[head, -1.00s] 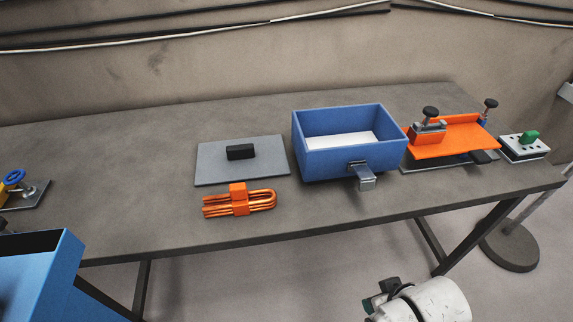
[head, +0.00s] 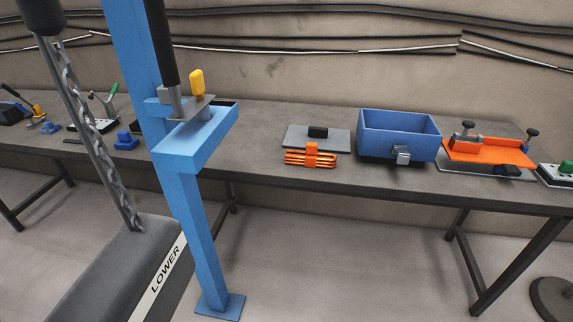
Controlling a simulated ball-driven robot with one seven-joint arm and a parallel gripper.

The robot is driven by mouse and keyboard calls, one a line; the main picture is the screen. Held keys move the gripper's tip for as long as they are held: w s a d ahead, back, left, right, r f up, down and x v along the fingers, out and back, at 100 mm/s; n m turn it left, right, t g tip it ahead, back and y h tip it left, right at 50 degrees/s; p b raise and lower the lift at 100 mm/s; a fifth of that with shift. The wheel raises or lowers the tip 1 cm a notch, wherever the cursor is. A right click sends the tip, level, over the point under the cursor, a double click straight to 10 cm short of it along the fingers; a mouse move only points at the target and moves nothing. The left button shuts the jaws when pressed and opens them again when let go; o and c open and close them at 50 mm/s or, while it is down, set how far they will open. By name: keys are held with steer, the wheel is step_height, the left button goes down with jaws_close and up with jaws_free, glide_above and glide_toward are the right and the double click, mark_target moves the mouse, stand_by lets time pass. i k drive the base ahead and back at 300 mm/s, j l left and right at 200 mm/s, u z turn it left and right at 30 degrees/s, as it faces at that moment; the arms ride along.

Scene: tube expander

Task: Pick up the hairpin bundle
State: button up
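The hairpin bundle (head: 297,158) lies on the grey table near its front edge. It is a set of copper-orange bent tubes held by an orange clip (head: 312,152). It sits just in front of a flat grey plate (head: 298,139) with a black block (head: 318,132) on it, and to the left of the blue bin (head: 392,149). Nothing covers the bundle. My gripper does not show in the current head view.
A blue post (head: 178,190) with a tray-like bracket (head: 205,138) stands in front of the table on the left. A dark grey body marked LOWER (head: 135,265) fills the lower left. An orange fixture (head: 487,153) stands right of the bin. Floor is clear below the bundle.

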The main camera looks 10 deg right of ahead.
mark_target(310, 159)
steer(key=u, duration=1.85)
steer(key=k+l+u, duration=0.1)
steer(key=l, duration=0.3)
steer(key=k+l, duration=0.1)
steer(key=l, duration=0.25)
steer(key=l+u, duration=0.15)
steer(key=l, duration=0.25)
steer(key=k+l, duration=0.2)
steer(key=l, duration=0.15)
steer(key=k+l+u, duration=0.15)
steer(key=l, duration=0.25)
steer(key=k+l, duration=0.1)
steer(key=l, duration=0.25)
steer(key=u, duration=0.05)
